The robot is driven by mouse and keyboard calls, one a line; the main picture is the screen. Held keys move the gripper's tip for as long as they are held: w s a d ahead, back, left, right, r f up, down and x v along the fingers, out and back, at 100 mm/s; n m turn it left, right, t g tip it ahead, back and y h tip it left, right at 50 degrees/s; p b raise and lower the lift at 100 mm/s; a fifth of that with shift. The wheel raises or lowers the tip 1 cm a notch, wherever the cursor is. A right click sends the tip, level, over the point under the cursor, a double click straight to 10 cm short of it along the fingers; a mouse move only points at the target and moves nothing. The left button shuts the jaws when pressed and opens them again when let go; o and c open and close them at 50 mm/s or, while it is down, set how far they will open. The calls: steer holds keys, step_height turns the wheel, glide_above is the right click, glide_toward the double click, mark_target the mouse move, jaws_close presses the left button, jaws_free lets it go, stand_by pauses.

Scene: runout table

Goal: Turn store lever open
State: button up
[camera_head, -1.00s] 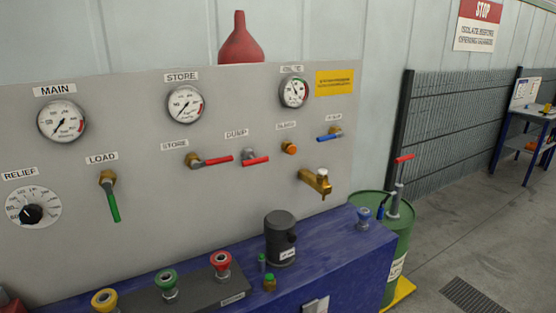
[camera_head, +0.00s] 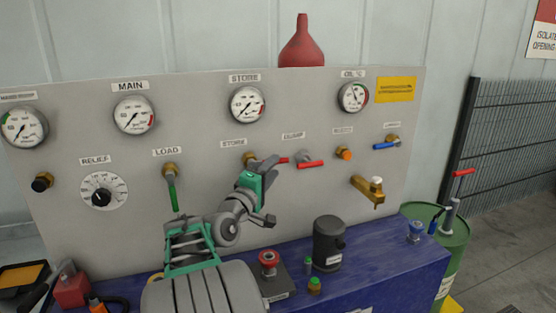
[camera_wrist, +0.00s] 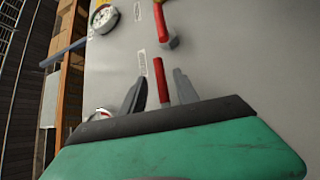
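The store lever has a red handle (camera_head: 279,160) on a brass fitting (camera_head: 250,158), below the STORE label and gauge. The handle lies about level and points right. My gripper (camera_head: 267,166) is at this handle in the head view, and its hand partly hides it. In the wrist view the red handle (camera_wrist: 161,82) lies between the two grey fingers of my gripper (camera_wrist: 160,92). The fingers are apart, with gaps on both sides of the handle. I cannot tell how deep the handle sits between them.
The red dump lever (camera_head: 311,164) is close to the right of the store lever. The green load lever (camera_head: 173,193) hangs down at the left. A brass tap (camera_head: 369,192) sticks out further right. A black cylinder (camera_head: 328,243) stands on the blue bench (camera_head: 385,262) below.

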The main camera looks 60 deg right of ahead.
steer(key=d, duration=0.4)
steer(key=shift+d+r+p, duration=0.2)
steer(key=shift+r+p, duration=0.1)
steer(key=shift+p, duration=0.1)
steer(key=shift+c, duration=0.6)
jaws_close()
stand_by(0.4)
